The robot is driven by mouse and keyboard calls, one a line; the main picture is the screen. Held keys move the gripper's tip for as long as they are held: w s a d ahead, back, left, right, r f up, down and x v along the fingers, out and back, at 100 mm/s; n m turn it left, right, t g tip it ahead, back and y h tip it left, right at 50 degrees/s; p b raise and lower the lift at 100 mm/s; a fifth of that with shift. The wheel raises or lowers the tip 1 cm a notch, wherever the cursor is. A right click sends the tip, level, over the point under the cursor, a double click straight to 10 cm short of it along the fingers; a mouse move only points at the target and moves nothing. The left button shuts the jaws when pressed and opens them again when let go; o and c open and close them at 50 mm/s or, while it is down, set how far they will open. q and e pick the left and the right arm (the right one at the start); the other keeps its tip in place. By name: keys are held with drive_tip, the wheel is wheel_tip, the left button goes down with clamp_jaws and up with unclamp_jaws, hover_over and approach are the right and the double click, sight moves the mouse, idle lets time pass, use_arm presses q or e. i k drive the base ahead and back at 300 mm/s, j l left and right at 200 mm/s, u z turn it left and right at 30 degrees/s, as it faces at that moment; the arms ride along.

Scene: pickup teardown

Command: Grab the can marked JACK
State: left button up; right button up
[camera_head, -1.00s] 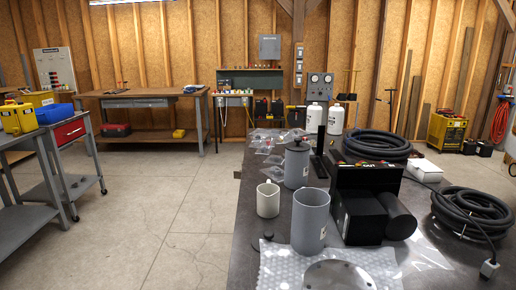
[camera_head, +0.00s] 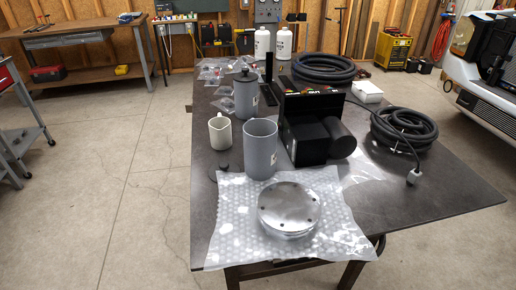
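No can with a readable JACK marking shows. A grey open-topped can (camera_head: 260,155) stands upright near the front of the dark table (camera_head: 435,195), with a small pale label on its right side. Behind it stands a grey can with a black knobbed lid (camera_head: 246,98), its label too small to read. Two white containers with dark print (camera_head: 262,43) stand at the table's far end, their words unreadable. Neither of my grippers is in view.
A cream mug (camera_head: 220,133) stands left of the cans. A black machine (camera_head: 306,138) stands close on the right. A metal disc (camera_head: 288,205) lies on bubble wrap (camera_head: 228,222) in front. Coiled black hoses (camera_head: 404,130) lie at right. Floor left of the table is clear.

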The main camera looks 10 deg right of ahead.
sight(260, 135)
drive_tip(key=z, duration=0.25)
drive_tip(key=i+j+z, duration=0.15)
drive_tip(key=z, duration=0.25)
drive_tip(key=j+z, duration=0.4)
drive_tip(key=i+j+z, duration=0.15)
drive_tip(key=z, duration=0.25)
drive_tip(key=j+z, duration=0.4)
drive_tip(key=l, duration=0.1)
